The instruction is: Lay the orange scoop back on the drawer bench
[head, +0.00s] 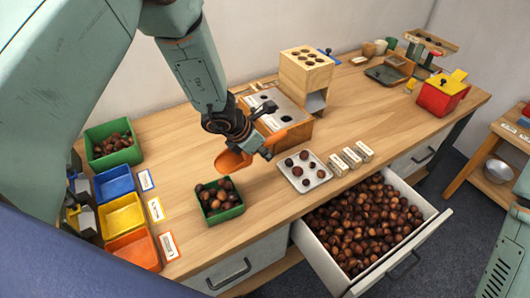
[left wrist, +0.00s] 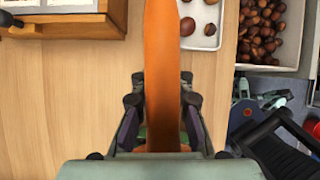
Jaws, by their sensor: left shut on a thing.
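The orange scoop (head: 230,161) is held above the wooden drawer bench (head: 190,240), just behind the small green tray of chestnuts. My left gripper (head: 258,136) is shut on the scoop, and its bowl hangs to the left of the fingers. In the left wrist view the scoop (left wrist: 162,70) runs upright between the two fingers (left wrist: 162,120), over bare bench top. Whether the scoop touches the bench cannot be told. My right gripper is not clearly seen in the head view; a dark gripper part (left wrist: 275,140) shows at the lower right of the left wrist view.
A small green tray (head: 222,214) holds chestnuts. A white tray (head: 322,180) with several chestnuts lies right of it. An open drawer (head: 432,213) full of chestnuts juts out in front. Coloured bins (head: 125,220) stand left, a wooden dispenser (head: 300,75) behind. Bare bench lies between.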

